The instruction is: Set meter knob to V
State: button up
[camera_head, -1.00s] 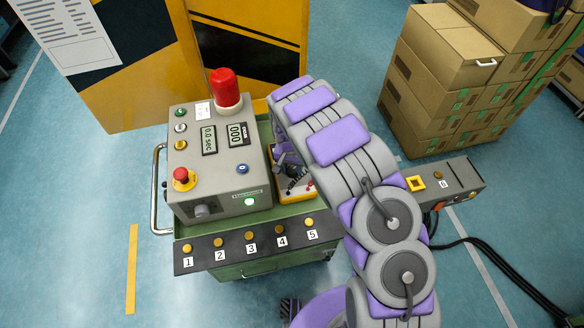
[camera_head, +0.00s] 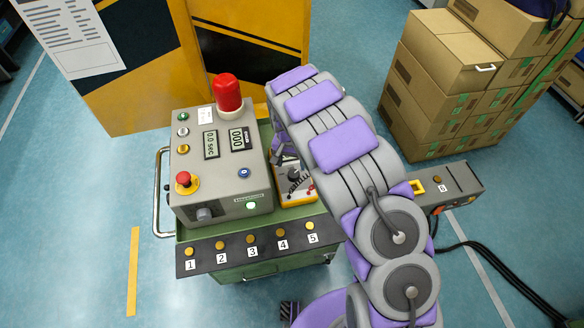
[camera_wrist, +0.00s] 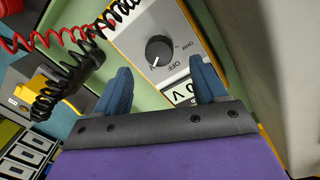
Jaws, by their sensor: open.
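The yellow and white meter (camera_head: 297,196) lies on the green cart, right of the grey control box. In the wrist view, its round black knob (camera_wrist: 158,50) shows beyond my open gripper (camera_wrist: 162,80), roughly between the lines of the two blue fingers. The fingers are apart from the knob and hold nothing. A white mark sits on the knob's lower edge. OFF and OHM print is readable on the panel; a V mark beside the knob is not clear. The meter display (camera_wrist: 186,93), partly hidden by the right finger, seems to show a 0 and a V.
Red (camera_wrist: 40,38) and black coiled leads run at the upper left of the wrist view. The grey box (camera_head: 215,165) with a red lamp (camera_head: 227,92) stands left of the meter. Numbered buttons line the cart's front. Cardboard boxes (camera_head: 440,90) stand at the right.

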aim_at(290, 174)
notch_tip(290, 174, up, 11)
jog(key=p, duration=0.1)
jog(key=shift+a+f+p, duration=0.2)
jog(key=shift+a+p, duration=0.1)
jog(key=shift+a, duration=0.1)
jog(key=shift+w, duration=0.1)
jog(key=s+d+r, duration=1.4)
jog(key=s+d+r+n, duration=0.1)
jog(key=s+d, duration=0.1)
jog(key=s, duration=1.1)
jog(key=s+d+r+n+g, duration=0.1)
jog(key=s+d, duration=0.1)
jog(key=s, duration=1)
jog(key=shift+s+r+g+y, duration=0.3)
jog(key=shift+s+r+y, duration=0.05)
jog(key=shift+s+y, duration=0.05)
